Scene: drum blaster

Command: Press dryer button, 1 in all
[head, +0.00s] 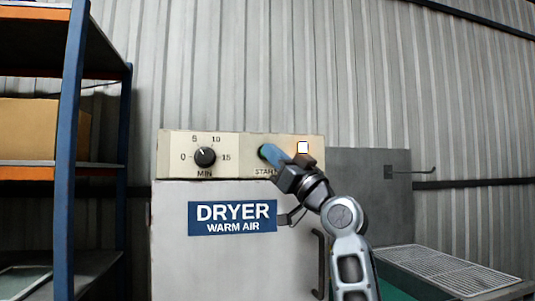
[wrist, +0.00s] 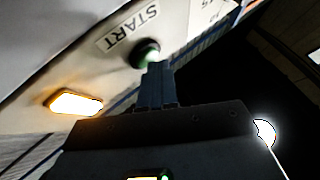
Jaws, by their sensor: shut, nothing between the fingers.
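The dryer (head: 170,240) is a pale cabinet with a cream control panel along its top. Its green start button (head: 262,151) is on the panel above the START label, mostly covered by my gripper in the head view. In the wrist view the button (wrist: 145,52) sits in a dark ring beside the START label. My gripper (head: 268,153) is shut and empty, its blue fingertips at the button. In the wrist view the fingertips (wrist: 154,66) overlap the button's lower edge; they look to be touching it. A square lamp (head: 302,147) right of the button glows amber.
A timer knob (head: 205,157) is on the panel's left. A dark door handle (head: 320,264) stands out below the panel. A shelf rack (head: 70,150) is at the left, and a metal grate (head: 450,268) lies at the right.

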